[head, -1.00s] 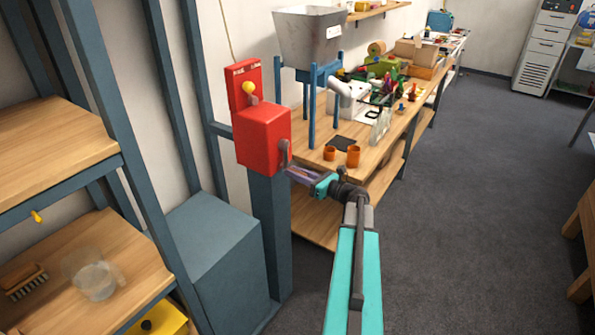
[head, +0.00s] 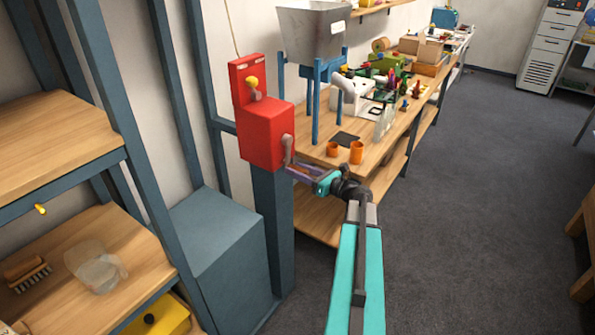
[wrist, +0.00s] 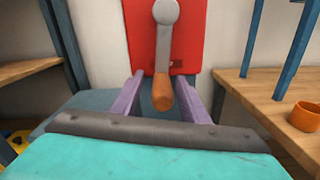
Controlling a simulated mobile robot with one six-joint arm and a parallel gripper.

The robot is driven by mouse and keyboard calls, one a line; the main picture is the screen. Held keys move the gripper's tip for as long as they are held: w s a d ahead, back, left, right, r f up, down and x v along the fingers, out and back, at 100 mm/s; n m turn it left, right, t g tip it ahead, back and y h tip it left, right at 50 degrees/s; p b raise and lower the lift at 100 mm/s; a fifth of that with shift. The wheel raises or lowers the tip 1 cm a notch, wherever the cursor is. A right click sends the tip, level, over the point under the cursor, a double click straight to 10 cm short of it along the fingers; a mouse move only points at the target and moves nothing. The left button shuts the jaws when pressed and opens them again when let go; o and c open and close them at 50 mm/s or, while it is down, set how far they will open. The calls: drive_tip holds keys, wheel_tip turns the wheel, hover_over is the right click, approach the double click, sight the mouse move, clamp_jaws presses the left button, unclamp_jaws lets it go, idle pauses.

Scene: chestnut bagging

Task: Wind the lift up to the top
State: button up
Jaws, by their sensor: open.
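The red winch box (head: 266,133) stands on a blue-grey post beside the shelving. A grey crank arm (head: 288,150) is on its side; in the wrist view the crank (wrist: 164,45) hangs straight down from its hub and ends in an orange-brown handle (wrist: 162,93). A smaller lever with a yellow knob (head: 253,83) is on the upper red plate. My gripper (wrist: 161,92) is open, with its two purple fingers on either side of the handle, apart from it as far as I can see. In the head view my gripper (head: 300,174) is beside the crank's lower end.
A blue-grey cabinet (head: 222,235) and wooden shelves (head: 60,150) are at the left.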

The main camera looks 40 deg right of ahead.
drive_tip(key=b+v, duration=0.3)
drive_tip(key=v, duration=1)
drive_tip(key=shift+s, duration=0.25)
drive_tip(key=shift+a+f, duration=0.1)
drive_tip(key=shift+f, duration=0.05)
